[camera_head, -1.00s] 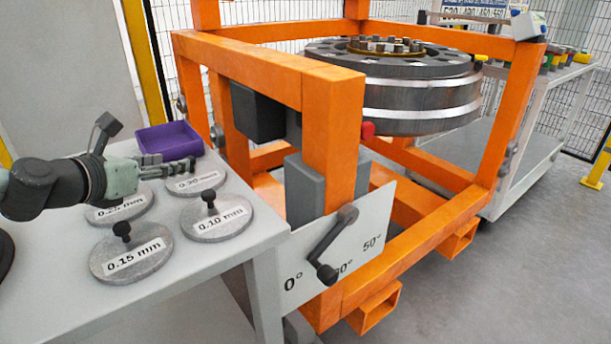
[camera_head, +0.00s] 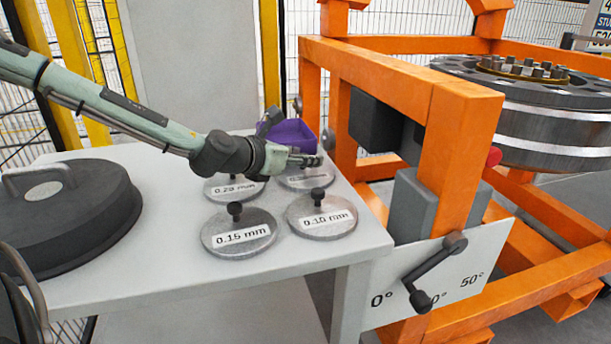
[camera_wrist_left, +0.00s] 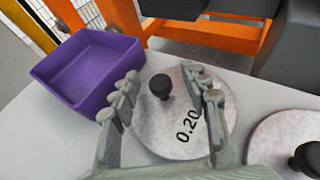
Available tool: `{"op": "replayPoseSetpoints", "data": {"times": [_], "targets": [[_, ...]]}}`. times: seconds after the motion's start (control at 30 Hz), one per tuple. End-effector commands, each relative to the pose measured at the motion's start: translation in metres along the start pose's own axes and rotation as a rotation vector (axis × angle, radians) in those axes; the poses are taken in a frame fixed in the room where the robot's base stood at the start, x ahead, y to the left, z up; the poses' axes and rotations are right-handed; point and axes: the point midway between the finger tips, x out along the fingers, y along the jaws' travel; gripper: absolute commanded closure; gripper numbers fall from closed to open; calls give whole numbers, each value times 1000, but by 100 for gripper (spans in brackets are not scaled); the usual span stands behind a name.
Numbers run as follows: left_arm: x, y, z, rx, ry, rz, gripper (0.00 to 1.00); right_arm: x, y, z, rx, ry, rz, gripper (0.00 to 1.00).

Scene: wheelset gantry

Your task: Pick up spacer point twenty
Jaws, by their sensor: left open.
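The spacer marked 0.20 is a grey disc (camera_wrist_left: 165,125) with a black knob (camera_wrist_left: 160,86) in the left wrist view. In the head view this spacer (camera_head: 318,182) lies at the table's back right, partly hidden by my left gripper (camera_head: 308,160). My left gripper (camera_wrist_left: 161,76) is open. In the wrist view the knob shows between its two fingers, touching neither; I cannot tell whether the fingertips are down at knob height. My right gripper is not in view.
Spacers marked 0.15 mm (camera_head: 238,248), 0.10 mm (camera_head: 320,229) and apparently 0.25 mm (camera_head: 222,192) lie close by. A purple bin (camera_wrist_left: 85,70) stands beside the 0.20 spacer. A dark round lid (camera_head: 80,220) lies left. An orange frame (camera_head: 455,150) stands right of the table.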

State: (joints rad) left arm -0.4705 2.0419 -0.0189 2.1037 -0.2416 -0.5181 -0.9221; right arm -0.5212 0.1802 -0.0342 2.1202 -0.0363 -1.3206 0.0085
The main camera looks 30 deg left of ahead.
Motion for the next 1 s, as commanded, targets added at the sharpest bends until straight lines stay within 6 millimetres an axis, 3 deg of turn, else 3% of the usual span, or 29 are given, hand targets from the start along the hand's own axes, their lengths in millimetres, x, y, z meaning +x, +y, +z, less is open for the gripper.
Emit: {"op": "replayPoseSetpoints", "data": {"times": [0.27, 0.67, 1.0], "targets": [[3, 0, 0, 0, 0, -1, 54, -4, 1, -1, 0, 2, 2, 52], [2, 0, 0, -1, 0, -1, 100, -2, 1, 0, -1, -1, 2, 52], [2, 0, 1, 0, -3, 0, 100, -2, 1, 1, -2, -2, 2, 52]]}}
